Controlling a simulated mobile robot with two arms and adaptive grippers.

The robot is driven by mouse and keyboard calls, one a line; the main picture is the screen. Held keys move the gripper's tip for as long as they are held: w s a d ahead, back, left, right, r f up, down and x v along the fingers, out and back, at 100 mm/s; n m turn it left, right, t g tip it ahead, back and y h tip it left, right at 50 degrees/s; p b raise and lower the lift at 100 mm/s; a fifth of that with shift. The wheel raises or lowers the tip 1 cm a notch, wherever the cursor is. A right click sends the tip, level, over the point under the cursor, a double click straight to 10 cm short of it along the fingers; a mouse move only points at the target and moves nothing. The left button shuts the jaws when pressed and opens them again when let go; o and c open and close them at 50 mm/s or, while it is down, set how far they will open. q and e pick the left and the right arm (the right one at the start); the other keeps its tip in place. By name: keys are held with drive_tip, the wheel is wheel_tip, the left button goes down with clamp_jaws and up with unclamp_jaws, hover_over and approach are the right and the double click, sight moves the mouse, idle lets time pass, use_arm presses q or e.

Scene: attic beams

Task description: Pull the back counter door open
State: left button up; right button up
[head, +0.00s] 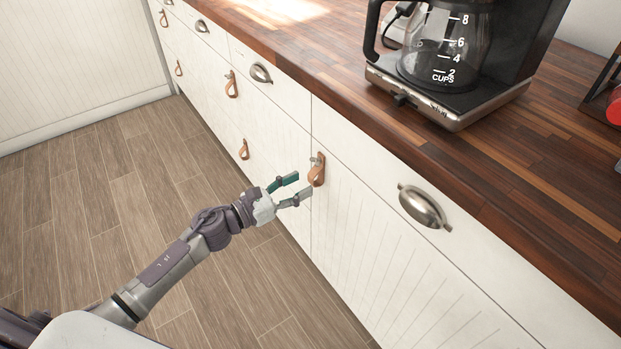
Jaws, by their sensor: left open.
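The white counter door (375,245) with vertical grooves is in the lower middle right of the head view, and it looks closed, flush with the fronts around it. A brown leather pull (317,172) hangs at its upper left corner. My left gripper (297,188) is open, with its two fingers pointing at the leather pull and their tips just left of it. I cannot tell whether a fingertip touches the pull. My right gripper is not in view.
A wooden countertop (330,70) runs above the cabinets and holds a coffee maker (450,60). A cup-shaped metal handle (424,206) is on the drawer above the door. More cabinet fronts with leather pulls (231,84) are at left. The plank floor (90,200) is clear.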

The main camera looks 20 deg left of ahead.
sight(310, 180)
use_arm(q)
drive_tip(key=shift+x, duration=2.1)
clamp_jaws()
